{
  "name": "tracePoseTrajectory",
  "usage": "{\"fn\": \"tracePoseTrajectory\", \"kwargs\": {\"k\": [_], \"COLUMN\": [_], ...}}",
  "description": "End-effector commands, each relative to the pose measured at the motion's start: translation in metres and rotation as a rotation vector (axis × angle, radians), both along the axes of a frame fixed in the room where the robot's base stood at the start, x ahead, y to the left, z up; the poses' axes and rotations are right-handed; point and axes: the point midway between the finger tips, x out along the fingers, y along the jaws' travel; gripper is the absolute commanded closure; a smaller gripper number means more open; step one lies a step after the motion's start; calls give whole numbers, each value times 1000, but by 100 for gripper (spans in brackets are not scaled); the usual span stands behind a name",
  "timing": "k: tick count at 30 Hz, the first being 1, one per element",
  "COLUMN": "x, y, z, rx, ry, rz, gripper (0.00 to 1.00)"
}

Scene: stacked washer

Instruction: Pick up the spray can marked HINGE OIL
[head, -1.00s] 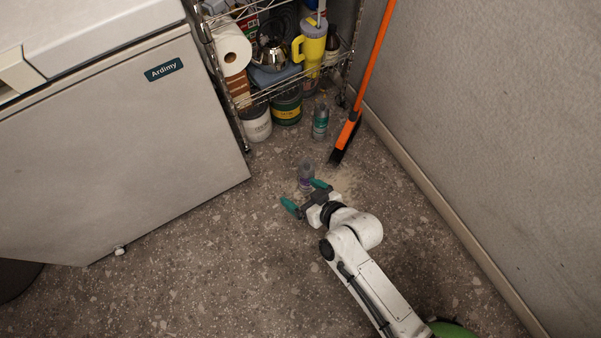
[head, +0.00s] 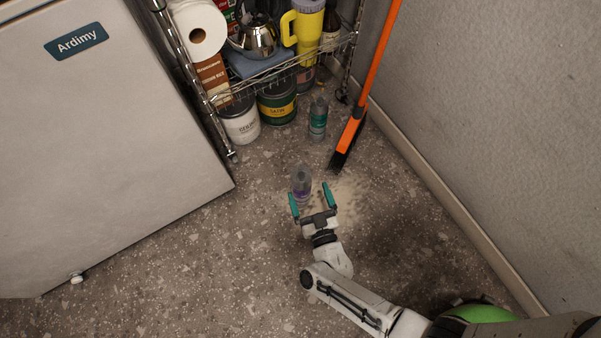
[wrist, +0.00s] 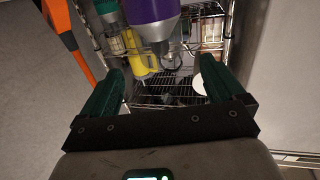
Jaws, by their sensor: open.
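A spray can with a purple label (head: 301,186) stands upright on the floor. It shows large at the top of the wrist view (wrist: 154,12), partly cut off. A second can, with a teal label (head: 318,120), stands farther back near the shelf; it also shows at the top left of the wrist view (wrist: 106,8). I cannot read HINGE OIL on either. My gripper (head: 310,191) is open and empty, its teal fingers pointing toward the purple can. The can is just ahead of the fingertips, nearer the left one in the head view; it touches neither visibly.
A wire shelf (head: 292,64) with tins, a kettle and a yellow tumbler stands behind. An orange broom (head: 372,65) leans at the wall, its black bristles (head: 345,146) right of the cans. A white chest freezer (head: 90,150) is at left. The floor in front is clear.

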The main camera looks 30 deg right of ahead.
Motion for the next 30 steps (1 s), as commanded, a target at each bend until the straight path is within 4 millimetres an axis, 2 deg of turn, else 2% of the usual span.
{"fn": "tracePoseTrajectory", "kwargs": {"k": [6,13,21,29,30], "x": [33,49,85,89,89], "y": [-8,-12,-19,-20,-20], "z": [-1,-3,-6,-5,-5], "rx": [0,2,1,1,1], "ry": [-2,-1,-2,1,1], "rz": [0,0,1,2,2], "gripper": [4,4,4,4,7]}}
